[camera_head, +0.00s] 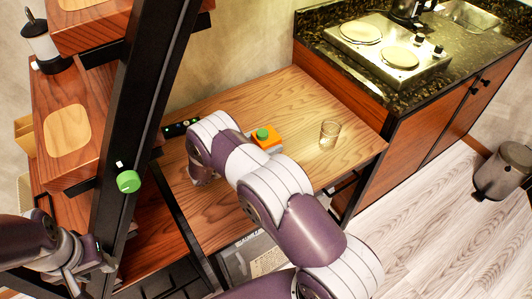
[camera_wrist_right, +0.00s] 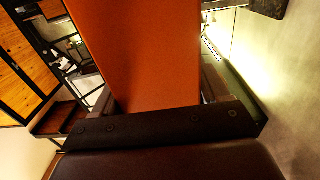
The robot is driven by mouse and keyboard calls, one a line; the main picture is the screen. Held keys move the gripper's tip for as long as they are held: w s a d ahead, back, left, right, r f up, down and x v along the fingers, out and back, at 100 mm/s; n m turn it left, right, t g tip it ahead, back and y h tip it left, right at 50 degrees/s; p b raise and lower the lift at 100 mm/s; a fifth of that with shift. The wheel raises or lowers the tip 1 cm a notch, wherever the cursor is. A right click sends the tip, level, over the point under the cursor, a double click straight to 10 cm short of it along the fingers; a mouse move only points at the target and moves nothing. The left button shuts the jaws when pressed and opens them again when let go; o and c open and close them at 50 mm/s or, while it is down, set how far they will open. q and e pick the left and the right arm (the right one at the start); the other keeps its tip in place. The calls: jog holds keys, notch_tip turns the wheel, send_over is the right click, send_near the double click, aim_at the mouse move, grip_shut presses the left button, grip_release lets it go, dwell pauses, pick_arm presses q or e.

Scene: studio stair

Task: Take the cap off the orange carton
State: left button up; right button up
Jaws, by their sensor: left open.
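The orange carton (camera_head: 268,143) is on the wooden desk, with a round green cap (camera_head: 262,133) on its top. My right arm reaches over the desk and hides part of the carton. In the right wrist view the carton (camera_wrist_right: 145,50) fills the space between the fingers of my right gripper (camera_wrist_right: 162,90), which looks shut on it. The cap is out of sight there. My left gripper (camera_head: 84,264) is open at the lower left, beside the black post and well away from the carton.
A clear glass (camera_head: 329,134) stands right of the carton. A dark control strip (camera_head: 181,127) lies at the desk's back left. The black stair post (camera_head: 143,110) carries a green knob (camera_head: 128,181) and stands between my left gripper and the desk. The desk's right part is mostly free.

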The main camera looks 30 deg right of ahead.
grip_shut()
